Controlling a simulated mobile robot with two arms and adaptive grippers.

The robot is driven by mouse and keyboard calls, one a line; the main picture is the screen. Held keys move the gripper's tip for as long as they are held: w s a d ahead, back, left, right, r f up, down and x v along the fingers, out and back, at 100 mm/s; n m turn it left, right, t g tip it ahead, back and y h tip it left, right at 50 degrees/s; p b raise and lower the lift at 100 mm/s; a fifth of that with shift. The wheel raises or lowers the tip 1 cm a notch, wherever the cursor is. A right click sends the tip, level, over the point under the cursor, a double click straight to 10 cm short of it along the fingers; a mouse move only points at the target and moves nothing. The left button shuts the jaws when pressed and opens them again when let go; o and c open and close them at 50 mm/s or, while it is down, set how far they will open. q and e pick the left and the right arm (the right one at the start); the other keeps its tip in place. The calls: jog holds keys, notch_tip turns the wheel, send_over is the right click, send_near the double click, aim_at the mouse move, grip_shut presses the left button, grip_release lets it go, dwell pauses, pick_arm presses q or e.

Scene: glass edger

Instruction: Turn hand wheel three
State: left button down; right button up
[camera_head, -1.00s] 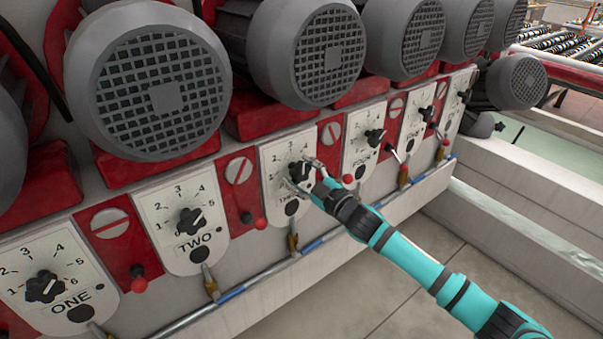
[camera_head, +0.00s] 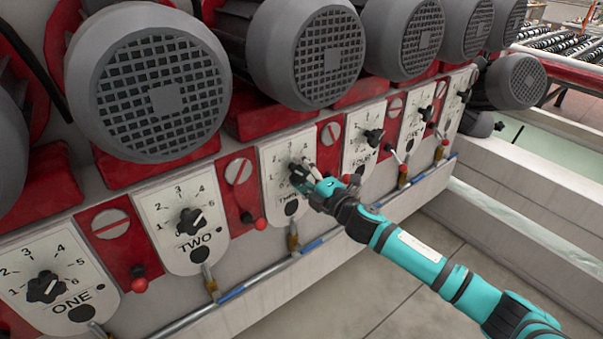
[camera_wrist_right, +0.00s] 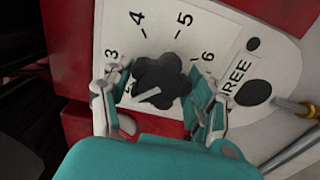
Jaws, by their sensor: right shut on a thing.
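Hand wheel three (camera_head: 297,171) is a black lobed knob on a white numbered dial plate (camera_head: 273,160) in the middle of the head view. My right gripper (camera_head: 306,176) reaches it from the lower right and is shut on it, partly covering the knob and plate. In the right wrist view the knob (camera_wrist_right: 162,82) sits between the two fingers of the gripper (camera_wrist_right: 160,92), one on each side. A white pointer mark on it points to the lower left; 3, 4, 5 and 6 show around it. My left gripper is not in view.
Hand wheel two (camera_head: 191,221) and hand wheel one (camera_head: 46,287) are to the left, hand wheel four (camera_head: 373,137) to the right. Large grey motors (camera_head: 148,82) overhang the dials. A pipe (camera_head: 262,280) runs below. Open floor (camera_head: 400,270) lies in front.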

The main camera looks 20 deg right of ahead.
jog(key=shift+f+n, duration=0.15)
jog(key=shift+n, duration=0.35)
jog(key=o, duration=1.2)
jog(key=shift+s, duration=0.1)
jog(key=shift+s+d, duration=0.15)
jog(key=shift+s, duration=0.2)
jog(key=v, duration=1.1)
jog(key=shift+s, duration=0.1)
